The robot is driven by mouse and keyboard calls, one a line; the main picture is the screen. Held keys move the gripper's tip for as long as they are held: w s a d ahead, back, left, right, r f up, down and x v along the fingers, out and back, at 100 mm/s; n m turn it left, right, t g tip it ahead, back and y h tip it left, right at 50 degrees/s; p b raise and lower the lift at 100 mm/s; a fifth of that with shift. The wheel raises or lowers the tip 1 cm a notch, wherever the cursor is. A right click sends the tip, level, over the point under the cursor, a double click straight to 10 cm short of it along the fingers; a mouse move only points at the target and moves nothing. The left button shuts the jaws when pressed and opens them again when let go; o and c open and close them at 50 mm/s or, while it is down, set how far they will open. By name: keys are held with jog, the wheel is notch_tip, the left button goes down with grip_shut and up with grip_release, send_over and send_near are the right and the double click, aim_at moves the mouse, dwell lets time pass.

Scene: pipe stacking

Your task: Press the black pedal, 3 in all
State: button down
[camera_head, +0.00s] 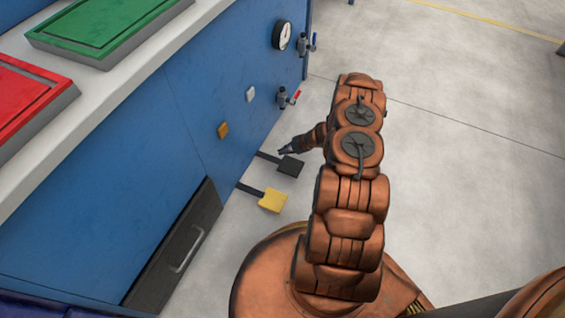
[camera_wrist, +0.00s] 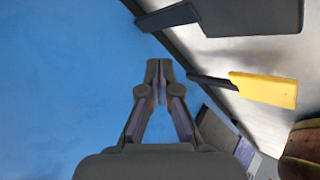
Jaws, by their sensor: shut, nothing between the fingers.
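The black pedal (camera_head: 291,166) sticks out from the foot of the blue cabinet on a dark arm, low over the floor. In the wrist view, the black pedal (camera_wrist: 250,16) is at the top right, partly cut off by the frame edge. My gripper (camera_head: 284,150) is close to the black pedal in the head view, overlapping the area just behind its pad. In the wrist view my gripper (camera_wrist: 158,70) is shut and empty, with its fingertips seen against the blue panel and apart from the pedal. I cannot tell how high it is above the pedal.
A yellow pedal (camera_head: 272,200) sits beside the black one, nearer my base. The floor at right is clear.

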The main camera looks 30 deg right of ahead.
jog(key=w+d+r+m+h, duration=0.2)
jog(key=w+d+r+h, duration=0.15)
jog(key=r, duration=0.35)
jog(key=w+d+r+m+h, duration=0.25)
jog(key=w+r, duration=0.25)
jog(key=r, duration=0.3)
jog(key=s+r+m+g+h, duration=0.25)
jog(key=r+m+h, duration=0.2)
jog(key=r, duration=1.15)
jog(key=s+a+r+m+g, duration=0.1)
jog(key=s+a+r+m, duration=0.2)
jog(key=s+a+r, duration=0.4)
jog(key=s+a+r+m+g, duration=0.2)
jog(key=s+a+r, duration=0.15)
jog(key=s, duration=0.65)
jog(key=s+a+r+m+g+y, duration=0.1)
jog(key=s+a+r+g+y, duration=0.1)
jog(key=s+a, duration=0.8)
jog(key=s+a+r+m+g+y, duration=0.2)
jog(key=s+a, duration=0.8)
jog(key=s, duration=0.8)
jog(key=shift+a+r+g, duration=0.15)
jog(key=shift+r+g, duration=0.4)
jog(key=shift+r, duration=0.3)
